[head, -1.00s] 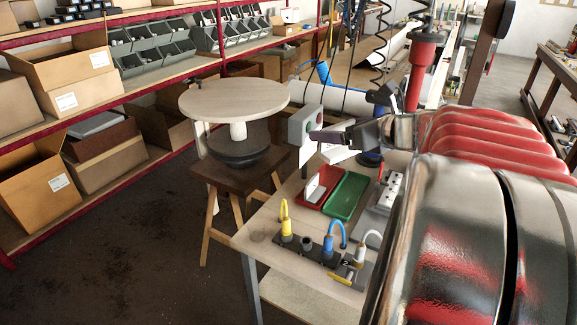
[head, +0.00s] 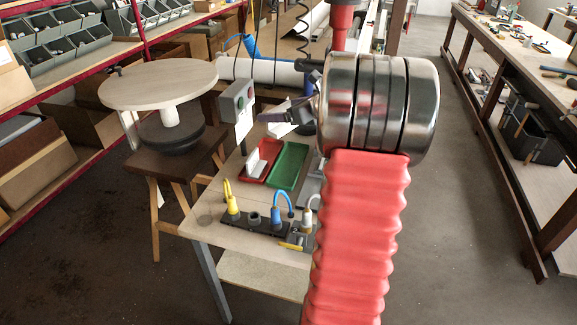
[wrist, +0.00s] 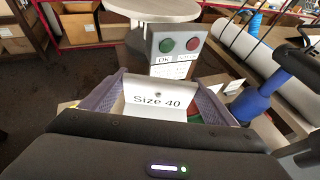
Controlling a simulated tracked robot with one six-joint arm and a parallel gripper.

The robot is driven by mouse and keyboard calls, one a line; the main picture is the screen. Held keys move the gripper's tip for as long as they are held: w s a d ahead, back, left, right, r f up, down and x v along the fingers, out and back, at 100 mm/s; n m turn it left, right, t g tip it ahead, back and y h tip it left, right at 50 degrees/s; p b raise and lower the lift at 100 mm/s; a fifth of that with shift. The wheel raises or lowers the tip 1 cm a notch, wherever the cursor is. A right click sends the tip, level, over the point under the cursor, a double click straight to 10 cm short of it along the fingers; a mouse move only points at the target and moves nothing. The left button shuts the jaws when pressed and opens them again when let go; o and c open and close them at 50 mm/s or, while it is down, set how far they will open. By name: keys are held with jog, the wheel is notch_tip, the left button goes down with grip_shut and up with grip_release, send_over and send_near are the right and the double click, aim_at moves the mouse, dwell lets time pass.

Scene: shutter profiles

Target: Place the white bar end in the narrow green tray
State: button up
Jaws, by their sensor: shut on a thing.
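My gripper (head: 272,114) is above the back of the workbench, behind the trays. In the wrist view its two purple-grey fingers (wrist: 160,98) are shut on a white piece (wrist: 155,112) marked "Size 40", with a small dark dot near its middle. White also shows just below the gripper in the head view (head: 277,128). The narrow green tray (head: 289,166) looks empty and lies nearer the front, right of a red tray (head: 270,150). Another white angular piece (head: 257,166) lies in the red tray. I cannot tell the held piece's full shape.
A grey box (head: 238,101) with red and green buttons stands just left of my gripper. A dark strip (head: 253,223) with yellow and blue hoses lies along the bench front. A stool (head: 165,155) bears a round wooden disc (head: 158,82) at left. The floor is clear at right.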

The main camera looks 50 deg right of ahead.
send_over(284, 168)
notch_tip(284, 168, down, 14)
jog(key=shift+s+r, duration=0.1)
notch_tip(284, 168, down, 6)
dwell(0.4)
jog(key=shift+f, duration=2)
jog(key=o, duration=1.2)
jog(key=shift+f, duration=0.1)
jog(key=shift+c, duration=0.2)
